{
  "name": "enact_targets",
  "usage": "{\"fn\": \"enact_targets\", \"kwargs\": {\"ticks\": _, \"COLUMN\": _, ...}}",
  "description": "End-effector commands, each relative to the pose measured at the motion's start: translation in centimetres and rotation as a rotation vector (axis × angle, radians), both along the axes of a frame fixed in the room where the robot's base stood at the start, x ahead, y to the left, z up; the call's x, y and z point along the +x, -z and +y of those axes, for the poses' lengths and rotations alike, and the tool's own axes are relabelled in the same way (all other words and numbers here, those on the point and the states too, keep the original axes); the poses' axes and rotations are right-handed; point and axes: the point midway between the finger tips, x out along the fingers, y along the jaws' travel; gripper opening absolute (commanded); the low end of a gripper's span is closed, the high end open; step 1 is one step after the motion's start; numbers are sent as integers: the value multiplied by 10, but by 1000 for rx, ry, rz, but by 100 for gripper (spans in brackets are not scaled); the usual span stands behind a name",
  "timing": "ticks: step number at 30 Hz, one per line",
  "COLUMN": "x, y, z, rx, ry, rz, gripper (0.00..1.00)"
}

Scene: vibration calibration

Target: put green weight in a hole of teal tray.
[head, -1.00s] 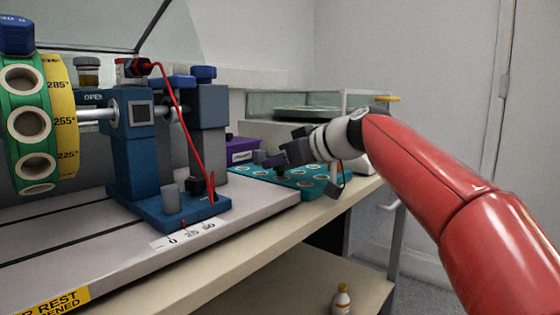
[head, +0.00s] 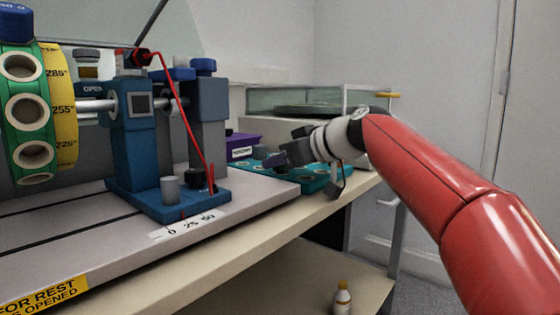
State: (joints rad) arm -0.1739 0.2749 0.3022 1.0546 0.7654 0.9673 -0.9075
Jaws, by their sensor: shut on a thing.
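The teal tray (head: 312,185) lies on the bench right of the test rig and shows at a flat angle, with several round holes in its top. My gripper (head: 272,160) is over the tray, coming in from the right. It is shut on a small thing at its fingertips. That thing is mostly hidden and too small for me to tell its colour or whether it touches the tray. I cannot make out a green weight elsewhere in view. My gripper and wrist hide part of the tray.
The blue rig (head: 137,150) with a red cable and a grey cylinder (head: 170,188) stands left of the tray. A purple box (head: 243,147) is behind the tray. A glass-sided case (head: 300,101) stands farther back. A bottle (head: 342,297) is on the lower shelf.

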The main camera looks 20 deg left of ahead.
Motion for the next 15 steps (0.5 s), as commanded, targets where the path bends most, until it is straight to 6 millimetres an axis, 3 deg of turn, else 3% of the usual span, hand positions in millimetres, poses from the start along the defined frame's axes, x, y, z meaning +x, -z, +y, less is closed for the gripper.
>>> {"fn": "enact_targets", "kwargs": {"ticks": 15, "x": 0, "y": -15, "z": 0, "rx": 0, "ry": 0, "rz": 0, "gripper": 6}}
